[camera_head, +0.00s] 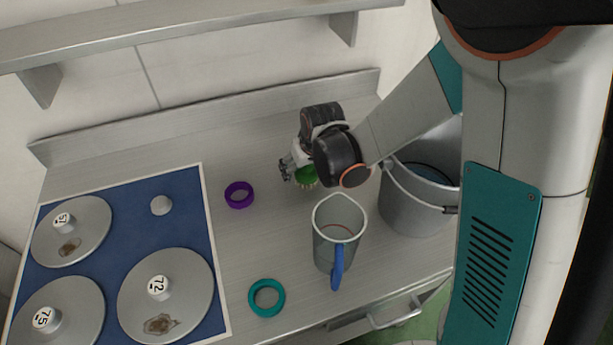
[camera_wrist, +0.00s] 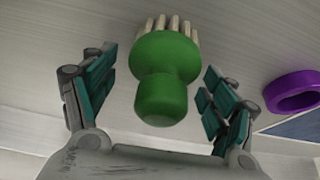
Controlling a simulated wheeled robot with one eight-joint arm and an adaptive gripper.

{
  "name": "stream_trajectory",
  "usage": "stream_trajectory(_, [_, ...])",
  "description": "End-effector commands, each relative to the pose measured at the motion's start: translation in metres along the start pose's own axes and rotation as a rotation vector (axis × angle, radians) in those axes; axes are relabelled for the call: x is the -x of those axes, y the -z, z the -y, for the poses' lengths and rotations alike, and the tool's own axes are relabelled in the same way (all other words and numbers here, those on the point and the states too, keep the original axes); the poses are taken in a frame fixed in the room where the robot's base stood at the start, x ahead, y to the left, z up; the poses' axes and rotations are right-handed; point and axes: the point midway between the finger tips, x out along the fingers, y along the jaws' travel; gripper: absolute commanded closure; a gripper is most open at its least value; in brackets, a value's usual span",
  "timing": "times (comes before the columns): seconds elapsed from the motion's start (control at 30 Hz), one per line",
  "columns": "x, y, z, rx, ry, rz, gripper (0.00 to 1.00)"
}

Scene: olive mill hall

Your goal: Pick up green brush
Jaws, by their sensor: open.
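The green brush (camera_wrist: 163,75) has a rounded green handle and a ring of pale bristles. In the wrist view it lies between the two fingers of my gripper (camera_wrist: 158,100), with a gap on either side. My gripper is open and its fingers do not appear to touch the brush. In the head view my gripper (camera_head: 290,170) is low over the metal worktop, and the green brush (camera_head: 307,175) shows only in part beside the fingers, the rest hidden by my wrist.
A purple ring (camera_head: 239,195) lies left of my gripper. A teal ring (camera_head: 252,298) lies near the front. A blue mat (camera_head: 130,220) holds several numbered lids. A shelf (camera_head: 190,27) hangs above.

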Motion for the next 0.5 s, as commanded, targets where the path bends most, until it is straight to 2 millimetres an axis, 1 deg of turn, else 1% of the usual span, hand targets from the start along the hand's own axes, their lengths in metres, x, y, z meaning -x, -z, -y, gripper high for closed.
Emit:
stream_trajectory(0.1, [0.0013,0.0002,0.0001,0.000,0.000,0.000,0.22])
stream_trajectory(0.27, [0.0014,0.0002,0.0001,0.000,0.000,0.000,0.58])
stream_trajectory(0.3, [0.0014,0.0002,0.0001,0.000,0.000,0.000,0.67])
stream_trajectory(0.33, [0.0014,0.0002,0.0001,0.000,0.000,0.000,0.73])
stream_trajectory(0.5, [0.0014,0.0002,0.0001,0.000,0.000,0.000,0.73])
